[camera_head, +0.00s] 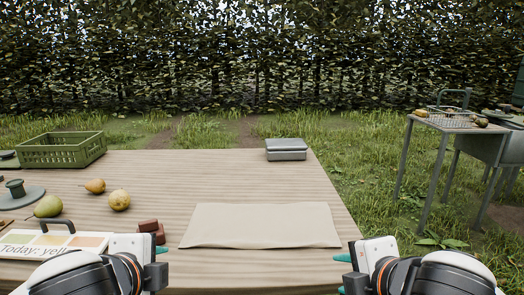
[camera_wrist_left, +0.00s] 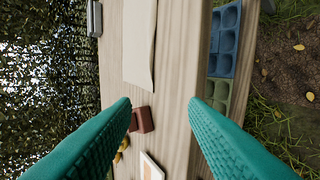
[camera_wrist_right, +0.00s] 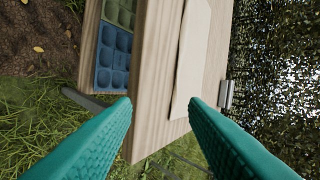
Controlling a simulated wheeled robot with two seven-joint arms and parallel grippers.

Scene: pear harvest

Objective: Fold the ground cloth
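The ground cloth (camera_head: 262,225) is a beige sheet lying flat on the wooden table, near its front edge. Its outline is roughly rectangular, and I cannot tell how many layers it has. It also shows in the left wrist view (camera_wrist_left: 138,40) and the right wrist view (camera_wrist_right: 191,55). My left gripper (camera_wrist_left: 160,108) is open and empty, its teal fingers apart, to the left of the cloth in the head view. My right gripper (camera_wrist_right: 160,108) is open and empty, to the right of the cloth. Neither touches the cloth.
Red-brown blocks (camera_head: 151,230) lie just left of the cloth. Several pears (camera_head: 119,200), a sign board (camera_head: 52,243) and a green crate (camera_head: 62,150) are farther left. A grey case (camera_head: 286,149) stands behind the cloth. Blue and green trays (camera_wrist_left: 224,40) are below the table's front edge.

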